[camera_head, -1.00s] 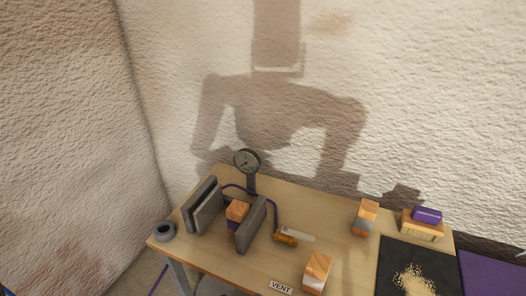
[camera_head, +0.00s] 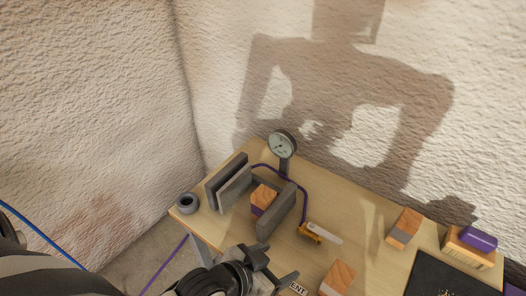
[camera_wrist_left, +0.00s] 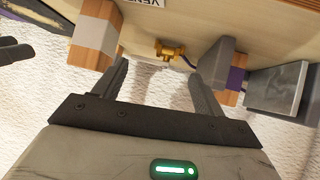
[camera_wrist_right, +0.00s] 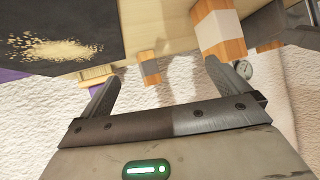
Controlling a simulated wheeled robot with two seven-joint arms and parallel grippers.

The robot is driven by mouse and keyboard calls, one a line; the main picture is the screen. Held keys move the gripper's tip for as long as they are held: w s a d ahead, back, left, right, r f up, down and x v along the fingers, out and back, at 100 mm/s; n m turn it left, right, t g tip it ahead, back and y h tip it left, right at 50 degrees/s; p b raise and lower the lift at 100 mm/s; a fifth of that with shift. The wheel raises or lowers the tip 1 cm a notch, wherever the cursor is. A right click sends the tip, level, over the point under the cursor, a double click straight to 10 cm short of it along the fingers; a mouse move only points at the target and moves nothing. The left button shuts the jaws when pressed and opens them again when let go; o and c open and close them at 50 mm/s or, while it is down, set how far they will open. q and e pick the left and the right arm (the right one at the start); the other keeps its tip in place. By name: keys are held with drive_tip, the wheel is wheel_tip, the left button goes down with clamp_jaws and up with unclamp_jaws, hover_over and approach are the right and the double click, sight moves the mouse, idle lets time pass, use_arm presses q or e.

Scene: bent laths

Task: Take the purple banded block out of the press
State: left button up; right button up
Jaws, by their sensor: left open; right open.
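The purple banded block (camera_head: 263,197), wooden with a purple band, sits in the press between its grey plates (camera_head: 276,212). It also shows partly behind a plate in the left wrist view (camera_wrist_left: 236,80). A dial gauge (camera_head: 283,146) stands behind the press, and a purple hose runs to a brass valve (camera_head: 310,234) with a pale handle. My left gripper (camera_head: 270,268) is open and empty, near the table's front edge, in front of the press. My right gripper (camera_wrist_right: 160,76) is open and empty in its wrist view, outside the head view.
A grey-banded block (camera_head: 404,228) and a pale-banded block (camera_head: 338,277) stand right of the valve.

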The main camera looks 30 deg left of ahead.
use_arm(q)
drive_tip(key=w+d+r+m+g+h+p, duration=0.1)
drive_tip(key=w+d+m+g, duration=0.2)
drive_tip(key=w+m, duration=0.2)
wheel_tip(320, 180, up, 13)
drive_tip(key=m+g+y+p, duration=0.2)
drive_tip(key=m+g+y, duration=0.4)
drive_tip(key=m, duration=0.5)
hover_over(263, 193)
drive_tip(key=g, duration=0.1)
drive_tip(key=shift+r+h, duration=0.1)
drive_tip(key=shift+h, duration=0.3)
wheel_tip(263, 193, down, 16)
drive_tip(key=shift+b, duration=0.5)
drive_tip(key=c, duration=1.2)
